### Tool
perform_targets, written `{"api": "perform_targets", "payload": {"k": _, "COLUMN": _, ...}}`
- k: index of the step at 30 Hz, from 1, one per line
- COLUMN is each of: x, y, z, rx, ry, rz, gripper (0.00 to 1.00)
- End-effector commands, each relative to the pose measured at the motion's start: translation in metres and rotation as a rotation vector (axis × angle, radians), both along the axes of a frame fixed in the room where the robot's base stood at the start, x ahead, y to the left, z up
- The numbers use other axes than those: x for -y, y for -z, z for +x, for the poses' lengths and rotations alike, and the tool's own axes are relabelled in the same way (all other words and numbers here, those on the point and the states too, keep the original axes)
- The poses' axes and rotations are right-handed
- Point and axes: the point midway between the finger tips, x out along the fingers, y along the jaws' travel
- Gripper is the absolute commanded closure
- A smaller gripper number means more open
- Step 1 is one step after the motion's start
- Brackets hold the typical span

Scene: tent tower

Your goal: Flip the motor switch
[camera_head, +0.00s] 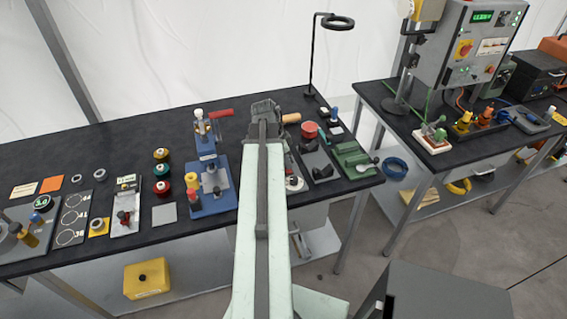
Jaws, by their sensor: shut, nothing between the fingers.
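My gripper (264,108) is at the end of my pale green arm, which reaches over the black bench in the middle of the picture. It is shut and holds nothing that I can see. I cannot tell for sure which thing is the motor switch. A grey control box (455,48) on the right table has a green display (482,17), a red button on a yellow plate (464,49) and small knobs. A white board with a green lever part (433,136) lies at that table's front edge. My gripper is well to the left of both.
A blue press (209,180) stands left of my arm, with spools (163,188) beyond it. A dark tray (318,162) and green tray (355,160) lie right of my arm. Open floor (345,245) lies between the bench and right table.

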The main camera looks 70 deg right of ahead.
Motion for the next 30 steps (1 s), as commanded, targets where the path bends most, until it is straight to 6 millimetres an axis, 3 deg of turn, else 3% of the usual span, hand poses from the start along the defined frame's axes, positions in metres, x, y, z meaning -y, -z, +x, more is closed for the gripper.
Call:
{"api": "perform_targets", "payload": {"k": 5, "x": -0.003, "y": 0.001, "z": 0.004, "rx": 0.011, "ry": -0.004, "rz": 0.006, "gripper": 1.00}}
{"api": "perform_targets", "payload": {"k": 17, "x": -0.013, "y": -0.003, "z": -0.011, "rx": 0.008, "ry": 0.006, "rz": 0.004, "gripper": 1.00}}
{"api": "perform_targets", "payload": {"k": 30, "x": -0.013, "y": -0.010, "z": -0.011, "rx": 0.008, "ry": 0.006, "rz": 0.004, "gripper": 1.00}}
